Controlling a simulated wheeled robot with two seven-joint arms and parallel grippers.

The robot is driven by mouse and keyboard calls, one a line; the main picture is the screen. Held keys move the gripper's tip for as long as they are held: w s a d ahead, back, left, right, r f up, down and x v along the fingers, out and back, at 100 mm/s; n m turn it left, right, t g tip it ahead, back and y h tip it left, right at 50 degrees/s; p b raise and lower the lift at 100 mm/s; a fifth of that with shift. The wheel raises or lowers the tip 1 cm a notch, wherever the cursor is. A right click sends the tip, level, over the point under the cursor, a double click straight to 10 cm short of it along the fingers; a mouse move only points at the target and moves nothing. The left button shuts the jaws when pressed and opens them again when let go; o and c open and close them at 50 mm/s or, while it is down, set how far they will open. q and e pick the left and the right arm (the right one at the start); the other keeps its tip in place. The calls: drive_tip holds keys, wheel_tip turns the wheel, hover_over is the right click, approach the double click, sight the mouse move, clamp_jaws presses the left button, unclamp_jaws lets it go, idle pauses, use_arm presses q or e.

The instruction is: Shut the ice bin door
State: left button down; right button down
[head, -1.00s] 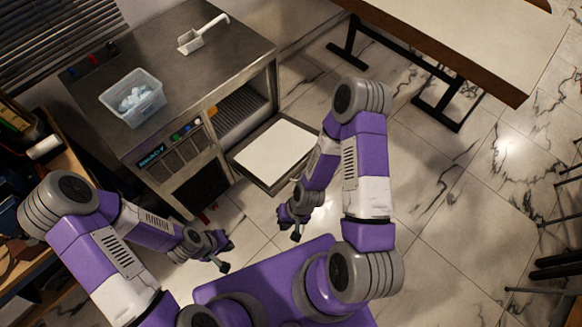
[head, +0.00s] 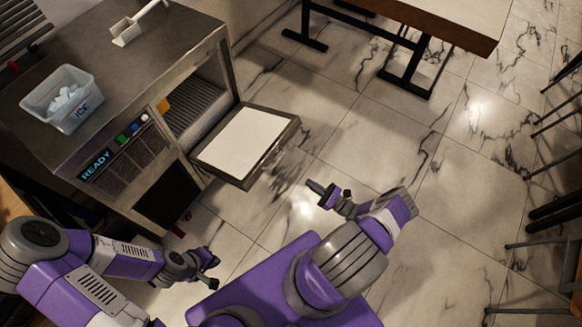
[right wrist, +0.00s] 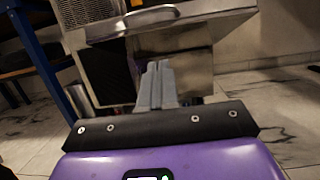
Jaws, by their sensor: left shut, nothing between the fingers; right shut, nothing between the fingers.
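The ice bin door (head: 246,143) hangs open, folded down and outward from the front of the steel ice machine (head: 150,60). Its white inner panel faces up and the bin opening (head: 196,105) behind it shows. In the right wrist view the door (right wrist: 180,22) is seen from outside, with a pale curved handle (right wrist: 152,16). My right gripper (head: 313,184) is shut and empty, to the right of the door's outer edge and apart from it; its fingers (right wrist: 156,85) point toward the machine below the door. My left gripper (head: 214,270) is shut and empty, low in front of the machine.
A clear ice tub (head: 62,98) and a white scoop (head: 136,24) stand on the machine's top. A table (head: 440,20) with dark legs is at the back right, and dark chair legs line the right edge. The marble floor between is clear.

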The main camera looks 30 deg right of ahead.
drive_tip(key=w+a+r, duration=0.3)
drive_tip(key=w+r, duration=0.3)
drive_tip(key=w, duration=0.4)
drive_tip(key=shift+w+a, duration=0.25)
drive_tip(key=shift+a, duration=0.1)
drive_tip(key=shift+r+h, duration=0.1)
drive_tip(key=shift+h, duration=0.2)
